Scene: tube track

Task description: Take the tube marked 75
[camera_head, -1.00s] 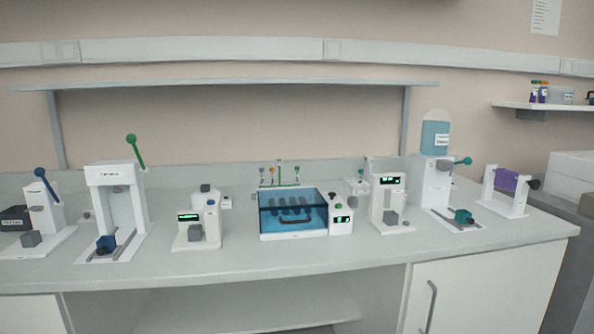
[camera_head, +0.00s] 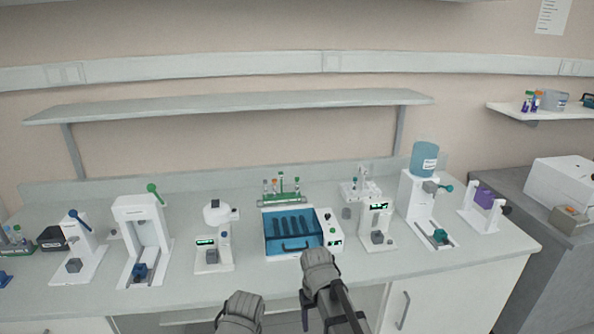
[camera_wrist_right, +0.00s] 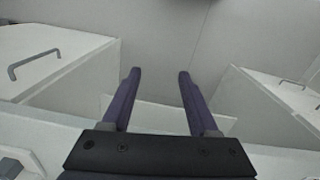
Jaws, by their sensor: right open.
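Small tubes with orange and green caps (camera_head: 282,184) stand in a green rack (camera_head: 290,198) at the back of the bench, behind the blue-lidded box. More tubes (camera_head: 532,102) stand on the right wall shelf. No marking is legible, so I cannot tell which tube is the 75. My right gripper (camera_wrist_right: 157,85) is open and empty in the right wrist view, over the gap between cabinet fronts. In the head view my right arm is at the bottom centre, in front of the bench. Only part of my left arm shows there; its fingers are not visible.
The blue-lidded box (camera_head: 293,247) is at bench centre. Lever devices (camera_head: 128,215), a small display unit (camera_head: 211,258) and another display device (camera_head: 376,207) stand to either side. A white rack (camera_head: 361,188) is at the back right. The bench's front strip is mostly clear.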

